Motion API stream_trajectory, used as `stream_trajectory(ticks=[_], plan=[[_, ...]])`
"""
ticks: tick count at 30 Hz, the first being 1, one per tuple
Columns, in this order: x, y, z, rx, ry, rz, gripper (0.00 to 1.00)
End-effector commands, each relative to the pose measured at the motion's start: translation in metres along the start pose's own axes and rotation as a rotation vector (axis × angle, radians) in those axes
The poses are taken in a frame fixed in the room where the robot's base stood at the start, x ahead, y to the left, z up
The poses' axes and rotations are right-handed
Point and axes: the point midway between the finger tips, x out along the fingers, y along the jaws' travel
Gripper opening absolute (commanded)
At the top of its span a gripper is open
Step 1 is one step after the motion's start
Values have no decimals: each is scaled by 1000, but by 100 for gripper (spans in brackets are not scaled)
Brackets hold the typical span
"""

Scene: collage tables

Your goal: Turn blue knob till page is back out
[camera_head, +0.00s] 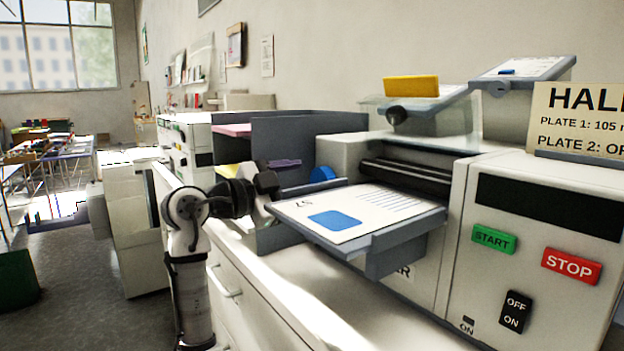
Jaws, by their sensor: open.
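The blue knob (322,174) shows as a small rounded blue shape on the left side of the laminator-like machine (345,150), partly hidden behind the grey tray. A white page (375,208) with a blue square and printed lines lies on the grey tray (410,228) in front of the dark rollers (405,175). Whether its far edge is in the rollers cannot be told. My gripper (268,188) is open, left of the tray's left corner and left of the knob. Its fingers are small and dark here, and I see no contact with the knob.
A control panel with a green START button (493,239), a red STOP button (571,266) and a black OFF/ON switch (515,311) stands right. Grey dividers (290,135) rise behind my gripper. The projecting tray is close on its right.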

Motion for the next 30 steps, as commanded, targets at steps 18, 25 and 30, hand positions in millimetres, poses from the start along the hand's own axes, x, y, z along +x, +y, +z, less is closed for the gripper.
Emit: stream_trajectory(ticks=[18, 25, 30], plan=[[32, 0, 0, 0, 0, 1, 73], [32, 0, 0, 0, 0, 1, 43], [32, 0, 0, 1, 0, 1, 31]])
